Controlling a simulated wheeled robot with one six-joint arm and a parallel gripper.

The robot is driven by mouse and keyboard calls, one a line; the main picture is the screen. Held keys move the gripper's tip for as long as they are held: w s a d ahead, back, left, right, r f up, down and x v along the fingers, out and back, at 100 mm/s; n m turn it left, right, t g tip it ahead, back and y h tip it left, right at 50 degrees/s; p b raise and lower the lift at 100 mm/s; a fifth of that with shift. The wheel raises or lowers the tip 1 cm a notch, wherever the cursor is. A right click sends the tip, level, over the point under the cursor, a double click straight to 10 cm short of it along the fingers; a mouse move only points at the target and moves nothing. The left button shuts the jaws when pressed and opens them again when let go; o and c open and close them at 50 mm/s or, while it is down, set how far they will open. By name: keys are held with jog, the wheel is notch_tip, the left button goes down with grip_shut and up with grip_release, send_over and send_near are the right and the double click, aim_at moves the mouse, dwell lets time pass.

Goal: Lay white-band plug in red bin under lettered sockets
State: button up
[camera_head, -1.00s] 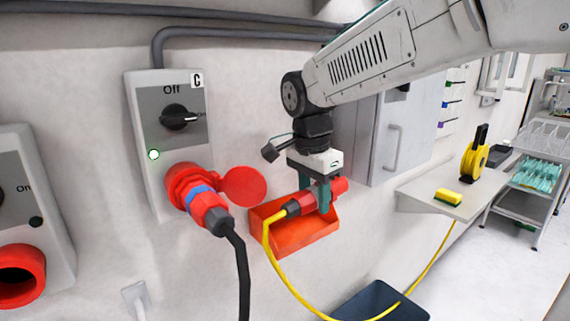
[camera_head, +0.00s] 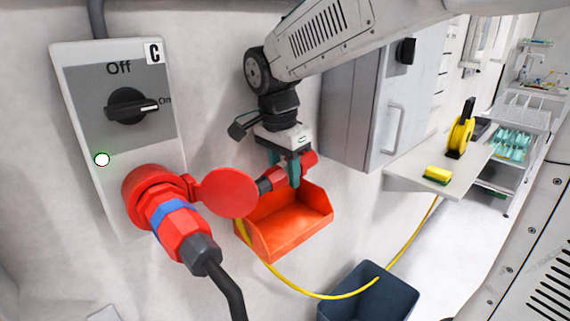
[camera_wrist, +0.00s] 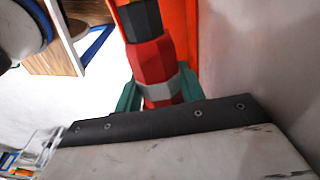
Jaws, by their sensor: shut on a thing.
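The plug (camera_head: 271,181) is red with a dark end and trails a yellow cable. Its pale grey-white band (camera_wrist: 166,91) shows between the green fingers in the wrist view. My gripper (camera_head: 292,175) is shut on the plug and holds it about level, at the upper edge of the orange-red bin (camera_head: 288,231). The bin is open-topped, on the wall, and looks empty inside. Whether the plug touches it I cannot tell.
The socket's round red lid (camera_head: 222,193) stands open close to the held plug's left end. A grey cabinet (camera_head: 350,105) is right of my gripper. A dark tub (camera_head: 366,294) stands below. A shelf (camera_head: 405,178) with a yellow sponge (camera_head: 437,175) and yellow reel (camera_head: 461,137) is farther right.

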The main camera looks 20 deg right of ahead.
aim_at(287, 225)
jog(key=shift+f, duration=5.7)
jog(key=o, duration=0.6)
jog(key=o, duration=0.7)
